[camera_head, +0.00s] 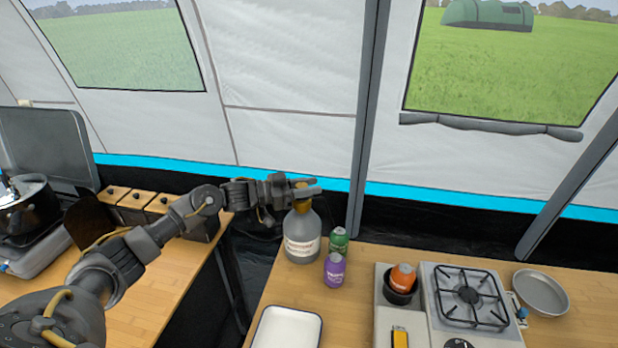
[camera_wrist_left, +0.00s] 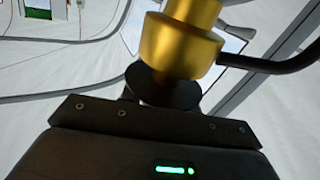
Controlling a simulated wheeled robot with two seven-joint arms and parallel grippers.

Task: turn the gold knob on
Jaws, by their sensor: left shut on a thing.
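The gold knob (camera_head: 302,199) sits at the top of a grey bottle-shaped canister (camera_head: 302,238) with a white label, near the back left corner of the right-hand counter. My left gripper (camera_head: 313,187) reaches in from the left at the height of the knob and is shut on it. The fingers partly hide the knob in the head view. In the left wrist view the gold knob (camera_wrist_left: 180,45) fills the top middle, with a dark round disc (camera_wrist_left: 165,88) below it and a dark bar running off to the right. My right gripper is not in view.
A green can (camera_head: 338,240) and a purple can (camera_head: 334,270) stand just right of the canister. A white tray (camera_head: 287,328) lies in front. A gas stove (camera_head: 468,295) and a pan (camera_head: 541,292) are to the right. A gap separates the two counters.

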